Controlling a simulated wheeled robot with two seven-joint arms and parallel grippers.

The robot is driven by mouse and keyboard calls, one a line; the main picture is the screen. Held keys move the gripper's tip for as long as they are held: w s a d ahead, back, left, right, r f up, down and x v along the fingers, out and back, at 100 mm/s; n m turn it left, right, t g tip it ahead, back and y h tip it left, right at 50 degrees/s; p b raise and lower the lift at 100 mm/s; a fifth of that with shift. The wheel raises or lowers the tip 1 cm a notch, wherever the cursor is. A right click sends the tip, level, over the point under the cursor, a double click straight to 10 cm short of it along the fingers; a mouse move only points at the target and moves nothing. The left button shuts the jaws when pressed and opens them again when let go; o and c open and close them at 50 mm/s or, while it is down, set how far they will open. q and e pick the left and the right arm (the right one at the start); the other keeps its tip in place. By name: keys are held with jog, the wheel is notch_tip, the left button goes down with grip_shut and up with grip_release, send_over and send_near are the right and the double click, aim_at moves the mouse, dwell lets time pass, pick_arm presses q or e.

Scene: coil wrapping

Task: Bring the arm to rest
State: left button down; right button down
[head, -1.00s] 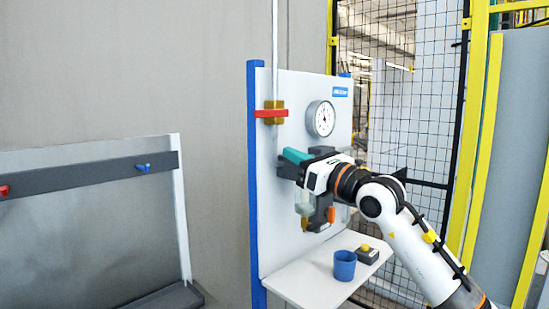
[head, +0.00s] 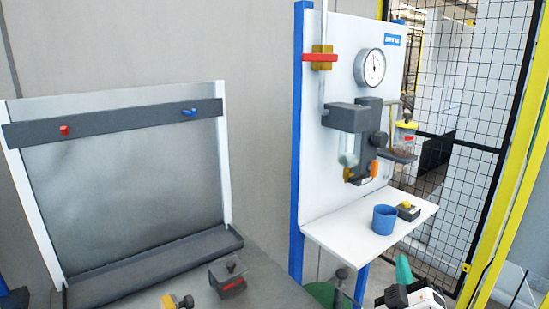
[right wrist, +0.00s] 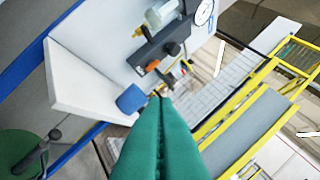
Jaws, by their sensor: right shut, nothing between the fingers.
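My right gripper (head: 402,264) shows at the bottom right of the head view, low and in front of the white shelf. Its green fingers are pressed together and empty. In the right wrist view the same shut fingers (right wrist: 158,100) fill the lower middle, with the shelf and blue cup beyond them. The fingers appear apart from everything around them. Most of my right arm is cut off below the head view. My left gripper is not in view.
A white panel (head: 330,150) carries a gauge (head: 369,68), a red-handled valve (head: 321,58) and a dark fixture (head: 372,118). A grey bench (head: 262,285) stands left; mesh fencing (head: 470,110) stands right.

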jog(key=s+f+m+g+y, duration=0.15)
jog(key=s+f+g, duration=0.3)
jog(key=f, duration=0.45)
jog(key=s+f+m+g, duration=0.35)
jog(key=s+f, duration=0.25)
jog(key=f, duration=0.2)
jog(key=s+a+f+g+y, duration=0.2)
jog(key=s+f+g, duration=0.25)
jog(key=s, duration=0.35)
jog(key=s+a+f+g+y, duration=0.25)
jog(key=s+f, duration=0.25)
jog(key=s, duration=0.4)
notch_tip(320, 180, down, 28)
jog(key=s+g+h, duration=0.1)
jog(key=s+g, duration=0.1)
jog(key=s+d+f+g, duration=0.1)
jog(key=s+d+f, duration=0.2)
jog(key=s+f, duration=1.1)
jog(key=shift+s, duration=0.8)
